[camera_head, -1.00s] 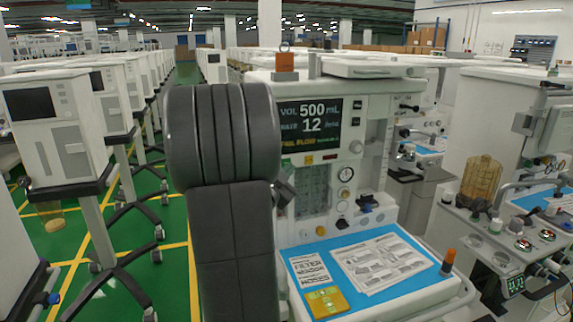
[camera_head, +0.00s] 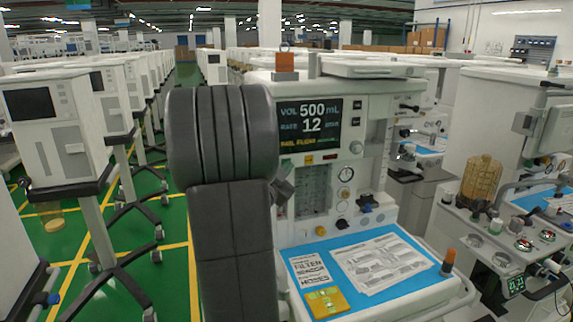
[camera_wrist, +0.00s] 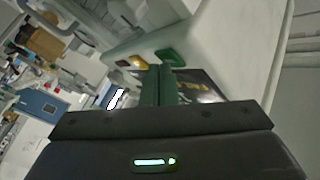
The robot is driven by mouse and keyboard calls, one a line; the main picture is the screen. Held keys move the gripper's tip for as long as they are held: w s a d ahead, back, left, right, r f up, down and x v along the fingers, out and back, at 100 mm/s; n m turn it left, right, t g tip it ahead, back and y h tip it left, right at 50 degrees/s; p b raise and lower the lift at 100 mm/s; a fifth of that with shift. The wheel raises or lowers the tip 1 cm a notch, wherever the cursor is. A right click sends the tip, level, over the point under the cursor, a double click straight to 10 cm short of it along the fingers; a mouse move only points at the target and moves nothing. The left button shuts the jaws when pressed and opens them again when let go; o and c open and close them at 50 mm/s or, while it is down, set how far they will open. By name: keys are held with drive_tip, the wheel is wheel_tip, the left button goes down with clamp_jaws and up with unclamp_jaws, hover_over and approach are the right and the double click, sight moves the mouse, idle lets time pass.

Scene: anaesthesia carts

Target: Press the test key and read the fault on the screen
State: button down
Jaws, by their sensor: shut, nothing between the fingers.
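The screen (camera_head: 309,124) on the anaesthesia machine shows VOL 500 mL and RATE 12. A yellow line at its bottom seems to start "FAIL FLOW"; the rest is too small to read. Two dark keys (camera_head: 356,112) sit right of the screen. A small red-yellow key (camera_head: 330,157) sits below it. In the wrist view, a green key (camera_wrist: 171,57) and a red-amber key (camera_wrist: 133,62) lie beyond my fingertips, beside the dark screen (camera_wrist: 208,86). Key labels are unreadable. My gripper (camera_wrist: 159,69) is shut and empty; its contact with any key cannot be told.
My arm hides the machine's left side in the head view. A blue mat (camera_head: 350,300) with papers and a yellow card (camera_head: 326,301) lies on the machine's shelf. Another cart (camera_head: 497,235) stands close on the right. A green aisle runs on the left.

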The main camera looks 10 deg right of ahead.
drive_tip(key=shift+w, duration=0.25)
idle(0.6)
drive_tip(key=shift+s+d+b, duration=0.1)
drive_tip(key=shift+s+b, duration=0.25)
drive_tip(key=shift+s, duration=0.5)
drive_tip(key=s, duration=0.2)
drive_tip(key=s+d+b, duration=0.1)
drive_tip(key=s, duration=0.2)
drive_tip(key=shift+w, duration=0.1)
idle(0.4)
